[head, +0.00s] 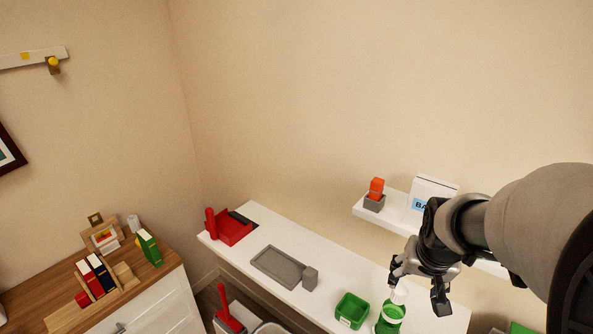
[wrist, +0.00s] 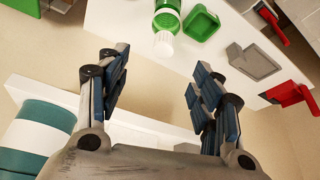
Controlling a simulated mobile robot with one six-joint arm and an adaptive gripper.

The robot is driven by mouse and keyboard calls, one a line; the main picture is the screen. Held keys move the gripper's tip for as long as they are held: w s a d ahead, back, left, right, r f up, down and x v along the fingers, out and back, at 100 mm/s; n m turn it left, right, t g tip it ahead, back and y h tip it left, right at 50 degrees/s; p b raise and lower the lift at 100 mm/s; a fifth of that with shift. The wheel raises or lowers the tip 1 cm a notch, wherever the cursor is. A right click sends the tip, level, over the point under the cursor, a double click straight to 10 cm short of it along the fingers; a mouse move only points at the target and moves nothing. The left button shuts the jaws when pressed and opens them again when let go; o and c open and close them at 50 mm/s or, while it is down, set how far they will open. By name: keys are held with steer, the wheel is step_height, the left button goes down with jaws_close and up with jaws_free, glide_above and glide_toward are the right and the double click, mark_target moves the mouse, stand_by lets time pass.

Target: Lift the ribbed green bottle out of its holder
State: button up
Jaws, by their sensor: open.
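The green bottle (head: 390,319) with a white cap stands on the white counter (head: 330,302) at the bottom of the head view, partly cut off. In the wrist view the bottle (wrist: 168,17) is at the top edge, its white cap (wrist: 163,43) pointing toward me. I cannot make out its holder in either view. My gripper (head: 416,287) is open and empty, close by the cap in the head view. In the wrist view the spread fingers (wrist: 157,75) have clear space between them, and the bottle lies beyond them.
A green bin (head: 352,310) stands beside the bottle. A grey tray (head: 278,267) and a red dustpan (head: 232,228) are further left. A wall shelf (head: 395,222) holds a grey holder (head: 374,203) with an orange item and a white box (head: 432,192) near my arm.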

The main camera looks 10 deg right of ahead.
mark_target(398, 297)
steer(key=b+x, duration=0.2)
steer(key=x, duration=0.9)
steer(key=shift+w+f+b, duration=0.1)
steer(key=shift+f+b, duration=0.2)
steer(key=shift+f, duration=0.05)
steer(key=x, duration=0.1)
steer(key=b+x, duration=0.1)
steer(key=x, duration=0.2)
steer(key=shift+w+a+f, duration=0.1)
steer(key=shift+w+a, duration=0.05)
steer(key=shift+a, duration=0.15)
steer(key=shift+w+d+f, duration=0.15)
steer(key=shift+w+f, duration=0.1)
steer(key=shift+f, duration=0.2)
steer(key=shift+c, duration=0.4)
steer(key=c, duration=1)
